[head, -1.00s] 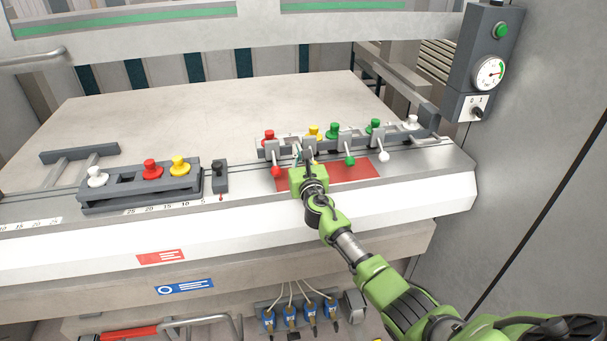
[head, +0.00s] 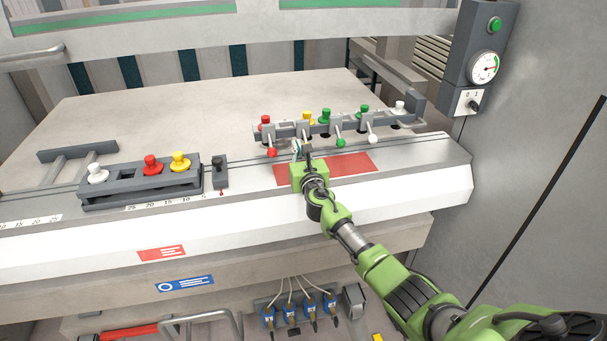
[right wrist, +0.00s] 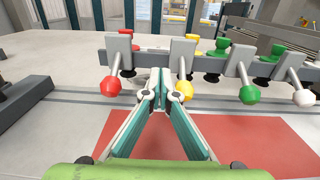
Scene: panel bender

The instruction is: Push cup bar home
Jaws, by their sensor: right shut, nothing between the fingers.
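The grey cup bar (head: 285,130) lies across the back of the bench's steel strip, behind the red mat (head: 352,167). It carries red, yellow, green and white knobs and front levers with coloured balls. My right gripper (head: 301,150) is shut and empty, just in front of the bar. In the right wrist view the closed fingertips (right wrist: 160,78) point at the bar (right wrist: 150,60) between the red-ball lever (right wrist: 111,86) and the yellow-ball lever (right wrist: 184,90). The right finger partly overlaps the yellow ball. Whether the tips touch the bar I cannot tell. My left gripper is not in view.
A grey rack (head: 128,197) with white, red and yellow knobs stands to the left, beside a small black-knobbed block (head: 220,175). A grey post with a gauge (head: 486,68) stands at the right. The pale plate behind the bar is clear.

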